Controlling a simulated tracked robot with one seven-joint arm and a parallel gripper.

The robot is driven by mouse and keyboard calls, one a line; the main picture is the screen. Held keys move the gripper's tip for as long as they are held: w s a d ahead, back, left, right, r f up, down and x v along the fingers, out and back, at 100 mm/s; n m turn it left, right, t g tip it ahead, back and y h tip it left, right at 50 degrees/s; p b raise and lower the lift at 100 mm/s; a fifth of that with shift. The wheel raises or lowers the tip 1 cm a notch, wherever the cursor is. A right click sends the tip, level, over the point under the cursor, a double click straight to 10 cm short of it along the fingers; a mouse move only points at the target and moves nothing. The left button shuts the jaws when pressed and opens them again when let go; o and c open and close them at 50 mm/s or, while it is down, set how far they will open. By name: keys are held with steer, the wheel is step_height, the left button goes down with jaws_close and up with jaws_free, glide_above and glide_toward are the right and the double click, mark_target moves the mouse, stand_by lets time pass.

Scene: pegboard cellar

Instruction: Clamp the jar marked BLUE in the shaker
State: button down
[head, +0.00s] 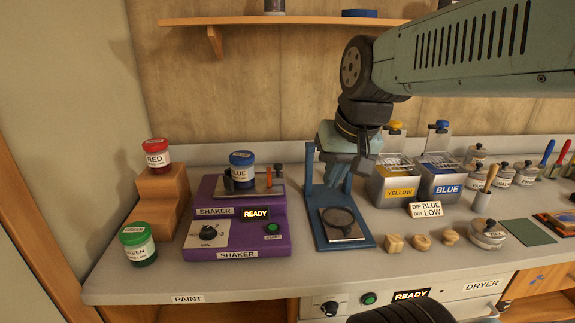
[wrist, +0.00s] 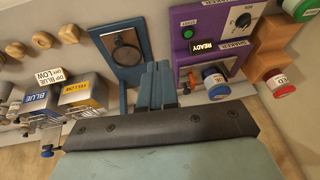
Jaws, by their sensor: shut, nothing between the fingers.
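The jar with the blue lid and blue paint (head: 242,172) stands upright on the metal plate on top of the purple shaker (head: 221,247). It also shows in the wrist view (wrist: 214,82); its label is too small to read. Dark knobbed posts and an orange lever (head: 268,177) are beside it; I cannot tell whether the clamp grips the jar. The shaker's display reads READY, with a dial and green START button on its front. My gripper (head: 338,188) is shut and empty, right of the shaker, above the blue stand. Its fingers also show in the wrist view (wrist: 156,70).
The RED jar (head: 156,155) stands on a wooden step block, the green jar (head: 137,244) left of the shaker. The blue stand (head: 364,240) holds a round lens under my gripper. YELLOW (head: 398,192) and BLUE tins (head: 440,188) stand right. Wooden pieces (head: 422,242) lie in front.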

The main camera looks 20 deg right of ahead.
steer(key=w+d+f+m+g+y, duration=0.2)
steer(key=w+f+m+g+y, duration=0.25)
steer(key=w+m+y, duration=0.55)
steer(key=w+d+f+m+t+y, duration=0.2)
steer(key=w+d+f+m+t, duration=0.1)
steer(key=w+d+m, duration=0.25)
steer(key=w+d+f+m+t+y, duration=0.2)
steer(key=w+d+f+m+t, duration=0.1)
steer(key=w+d+m, duration=0.3)
steer(key=w+a+f+n, duration=0.1)
steer(key=w+a, duration=0.5)
steer(key=a, duration=0.6)
steer(key=shift+a+f, duration=0.3)
steer(key=shift+f, duration=0.15)
